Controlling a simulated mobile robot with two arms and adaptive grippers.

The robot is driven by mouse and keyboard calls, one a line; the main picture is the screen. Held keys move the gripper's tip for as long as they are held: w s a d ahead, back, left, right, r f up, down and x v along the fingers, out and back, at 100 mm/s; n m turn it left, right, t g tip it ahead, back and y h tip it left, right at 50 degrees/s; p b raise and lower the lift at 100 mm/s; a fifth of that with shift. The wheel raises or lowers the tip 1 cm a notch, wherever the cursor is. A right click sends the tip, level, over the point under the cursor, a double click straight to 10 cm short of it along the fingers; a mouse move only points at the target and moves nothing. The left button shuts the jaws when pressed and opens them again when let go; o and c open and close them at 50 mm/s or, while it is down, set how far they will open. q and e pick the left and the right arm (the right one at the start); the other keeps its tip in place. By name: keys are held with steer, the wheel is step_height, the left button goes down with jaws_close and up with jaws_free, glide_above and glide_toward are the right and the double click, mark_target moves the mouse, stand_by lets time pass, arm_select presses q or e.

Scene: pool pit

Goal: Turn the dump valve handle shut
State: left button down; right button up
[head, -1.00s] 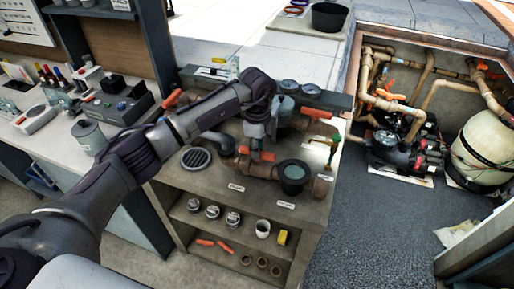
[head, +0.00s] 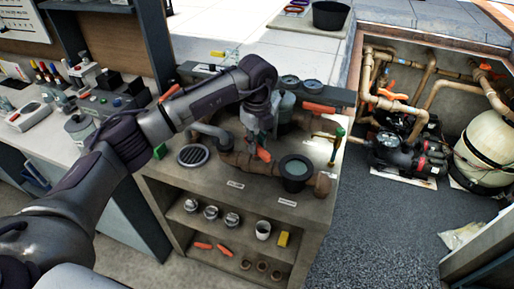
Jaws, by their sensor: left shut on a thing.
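My left arm reaches in from the left over the pipework bench. My left gripper (head: 262,138) points down and is shut on an orange valve handle (head: 264,155) on the brown pipe in the middle of the bench top. The handle sits slanted, and its upper part is hidden by the gripper. I take it for the dump valve handle; the labels are too small to read. Other orange handles show at the back left (head: 169,93) and at the right (head: 318,108). My right gripper is not in view.
A dark round pot (head: 295,172) stands right of the handle. A round drain grate (head: 194,155) lies left of it. A green-handled valve (head: 339,133) stands at the bench's right side. Pumps and a tank (head: 487,145) fill the pit at right.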

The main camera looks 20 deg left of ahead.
arm_select(q)
steer(key=m+b, duration=0.4)
steer(key=m, duration=0.2)
steer(key=m+b, duration=0.2)
steer(key=m, duration=0.3)
steer(key=shift+r, duration=0.1)
stand_by(0.4)
steer(key=c, duration=1)
jaws_free()
steer(key=shift+c, duration=0.2)
step_height(320, 180, up, 12)
